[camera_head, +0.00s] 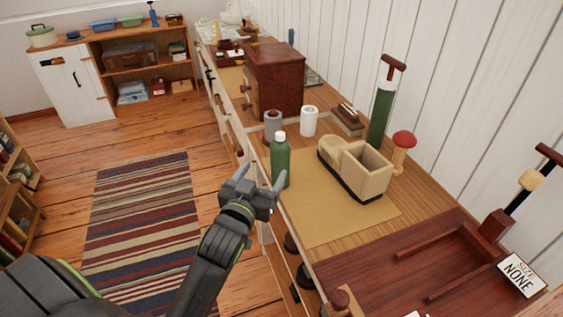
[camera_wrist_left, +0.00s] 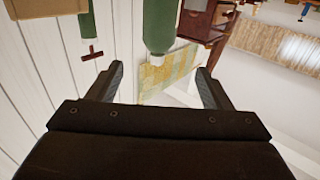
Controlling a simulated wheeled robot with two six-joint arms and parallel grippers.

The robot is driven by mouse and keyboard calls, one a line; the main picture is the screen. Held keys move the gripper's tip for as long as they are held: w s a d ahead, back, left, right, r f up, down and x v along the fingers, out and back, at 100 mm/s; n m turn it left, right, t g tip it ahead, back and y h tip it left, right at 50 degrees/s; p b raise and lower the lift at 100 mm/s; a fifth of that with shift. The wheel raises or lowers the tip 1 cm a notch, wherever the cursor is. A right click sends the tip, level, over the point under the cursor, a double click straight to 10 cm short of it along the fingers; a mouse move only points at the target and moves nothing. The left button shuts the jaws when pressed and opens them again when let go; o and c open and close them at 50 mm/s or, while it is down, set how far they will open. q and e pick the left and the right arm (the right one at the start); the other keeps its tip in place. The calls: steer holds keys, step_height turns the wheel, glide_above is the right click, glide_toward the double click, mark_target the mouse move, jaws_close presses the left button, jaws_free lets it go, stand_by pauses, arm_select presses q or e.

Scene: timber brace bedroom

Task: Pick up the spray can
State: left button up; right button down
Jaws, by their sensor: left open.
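The spray can looks like a green bottle with a white cap (camera_head: 281,163), standing upright at the front edge of the wooden counter. My left gripper (camera_head: 261,178) is open and empty, low beside the can on its near left side. In the left wrist view, which is upside down, the green can (camera_wrist_left: 160,25) shows in line with the gap between the open fingers (camera_wrist_left: 160,73), with its cap pointing down in the picture. I cannot tell whether a finger touches it. My right gripper is not in view.
A beige block-like holder (camera_head: 362,175) stands right of the can on a tan mat (camera_head: 315,225). A tall green pump (camera_head: 381,110) stands by the wall. A striped rug (camera_head: 140,225) lies on the floor.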

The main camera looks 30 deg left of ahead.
mark_target(277, 153)
arm_select(q)
steer(key=w, duration=0.4)
steer(key=w+a, duration=0.1)
steer(key=w, duration=0.1)
steer(key=shift+w, duration=0.3)
steer(key=shift+w+a+f+p, duration=0.15)
steer(key=shift+w+f+p, duration=0.1)
steer(key=shift+w, duration=1.1)
steer(key=shift+w+a+f+p, duration=0.1)
steer(key=shift+w+p, duration=0.15)
steer(key=shift+w, duration=1.05)
steer(key=shift+c, duration=0.3)
steer(key=c, duration=1.4)
